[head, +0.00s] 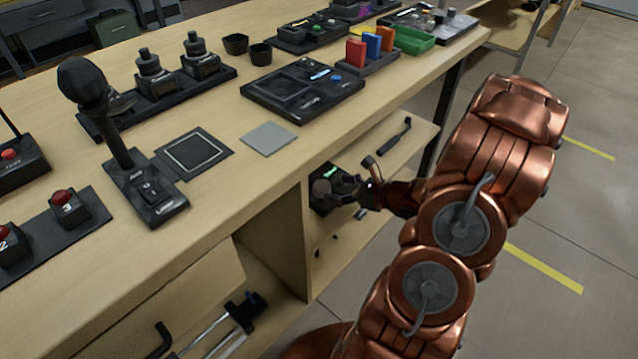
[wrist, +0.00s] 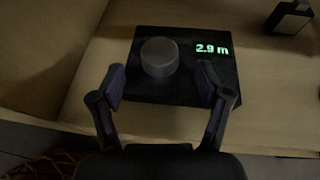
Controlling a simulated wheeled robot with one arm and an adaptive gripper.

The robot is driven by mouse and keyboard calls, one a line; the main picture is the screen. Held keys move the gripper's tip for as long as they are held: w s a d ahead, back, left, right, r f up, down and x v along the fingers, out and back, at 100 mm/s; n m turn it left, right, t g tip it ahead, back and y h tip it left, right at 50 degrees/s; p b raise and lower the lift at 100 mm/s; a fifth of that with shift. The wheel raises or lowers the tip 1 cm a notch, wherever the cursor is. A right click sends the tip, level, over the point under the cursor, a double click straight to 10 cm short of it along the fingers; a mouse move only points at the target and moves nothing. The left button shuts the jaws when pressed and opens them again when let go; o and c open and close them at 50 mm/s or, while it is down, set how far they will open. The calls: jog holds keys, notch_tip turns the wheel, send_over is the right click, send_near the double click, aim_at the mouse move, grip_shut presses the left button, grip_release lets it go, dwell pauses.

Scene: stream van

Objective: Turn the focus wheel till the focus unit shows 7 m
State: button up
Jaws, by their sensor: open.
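The focus unit (wrist: 185,92) is a dark box on the wooden shelf under the counter. Its lit green display (wrist: 212,49) reads 2.9 m. The focus wheel (wrist: 159,57) is a round grey knob on the unit's left part. My gripper (wrist: 160,80) is open, with one finger to the left of the wheel and the other to its right, both short of it in the picture. I see no contact with the wheel. In the head view the focus unit (head: 322,201) is partly hidden behind my gripper (head: 345,188) on the shelf.
The wooden counter (head: 225,185) lies above the shelf and bears a microphone (head: 95,85), button boxes and several other devices. A dark object (wrist: 288,17) stands right of the unit.

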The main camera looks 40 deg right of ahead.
aim_at(324, 186)
jog(key=shift+b+x, duration=0.35)
jog(key=shift+x, duration=2.75)
jog(key=c, duration=1.2)
jog(key=shift+o, duration=0.2)
